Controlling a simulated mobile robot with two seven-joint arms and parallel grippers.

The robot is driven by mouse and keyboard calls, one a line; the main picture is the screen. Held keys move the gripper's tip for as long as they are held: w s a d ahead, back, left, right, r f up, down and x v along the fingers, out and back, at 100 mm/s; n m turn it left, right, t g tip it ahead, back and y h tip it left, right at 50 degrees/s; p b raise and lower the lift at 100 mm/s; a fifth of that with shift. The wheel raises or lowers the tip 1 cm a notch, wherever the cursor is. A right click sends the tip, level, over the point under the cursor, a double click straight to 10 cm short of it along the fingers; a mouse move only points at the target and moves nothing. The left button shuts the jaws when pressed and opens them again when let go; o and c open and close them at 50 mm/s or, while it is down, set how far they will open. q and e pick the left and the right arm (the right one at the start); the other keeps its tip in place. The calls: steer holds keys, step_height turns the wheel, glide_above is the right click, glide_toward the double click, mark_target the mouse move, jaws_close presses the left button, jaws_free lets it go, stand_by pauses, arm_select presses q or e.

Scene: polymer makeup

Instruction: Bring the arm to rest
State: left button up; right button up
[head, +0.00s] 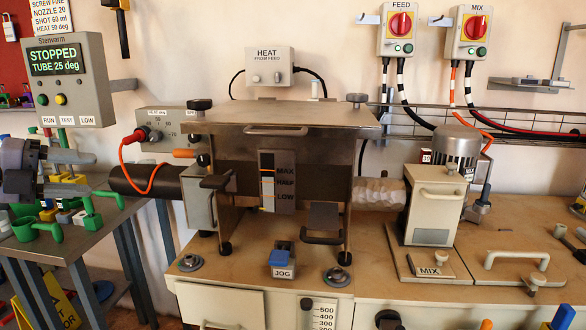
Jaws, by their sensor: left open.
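My left gripper (80,173) reaches in at the left edge. My right gripper is not in view.
A grey display post reading STOPPED (58,62) stands behind the gripper. The metal-framed machine (230,150) fills the middle of the wooden bench (400,280). A green cup (24,229) is on the side table. A yellow floor sign (62,305) stands low at left.

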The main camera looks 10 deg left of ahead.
arm_select(q)
steer(key=s+d+f+n+t+y+p, duration=0.15)
steer(key=d+f+n, duration=0.3)
steer(key=f, duration=0.45)
steer(key=s+d+f+n+t+y+p, duration=0.1)
steer(key=d+f+n+t+p, duration=0.15)
steer(key=f+n, duration=0.45)
steer(key=s+d+f+n+t+y+p, duration=0.1)
steer(key=d+f+n, duration=0.3)
steer(key=f, duration=0.6)
steer(key=s+d+f+n+g+y+p, duration=0.1)
steer(key=s+d+f+n+g, duration=0.2)
steer(key=d, duration=0.6)
steer(key=s+d+f+n+g+y+p, duration=0.1)
steer(key=s+d+f+n+g+p, duration=0.1)
steer(key=s+d+f+n, duration=0.4)
steer(key=s+d+f+g, duration=0.1)
steer(key=s+d+f, duration=0.1)
steer(key=s+f, duration=0.2)
steer(key=shift+s+d+n+y, duration=0.35)
steer(key=shift+s+d, duration=0.05)
steer(key=shift+s, duration=0.05)
